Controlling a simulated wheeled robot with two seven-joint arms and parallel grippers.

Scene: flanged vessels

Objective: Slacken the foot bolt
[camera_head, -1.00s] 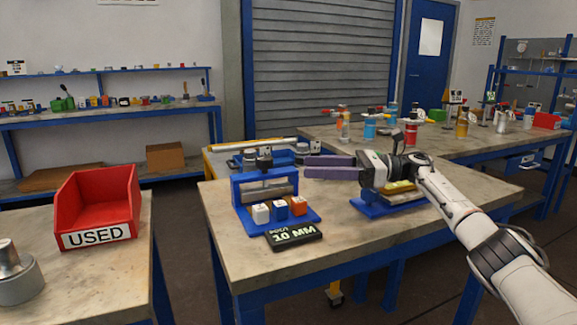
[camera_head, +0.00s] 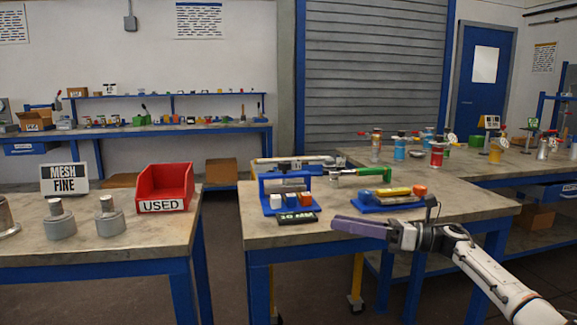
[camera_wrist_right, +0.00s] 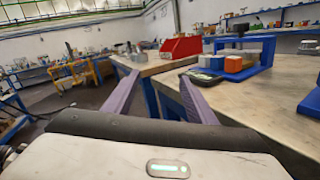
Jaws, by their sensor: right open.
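No foot bolt can be made out in these views. Grey flanged vessels (camera_head: 108,218) stand upright on the left table beside a "MESH FINE" sign (camera_head: 65,179). My right gripper (camera_head: 337,222), with long purple fingers, is open and empty at the front edge of the middle table. In the right wrist view its fingers (camera_wrist_right: 158,80) are spread apart with nothing between them. A tool with a green handle (camera_head: 375,173) lies at the back of the middle table. My left gripper is not in view.
A red "USED" bin (camera_head: 166,187) stands on the left table. A floor gap separates these tables.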

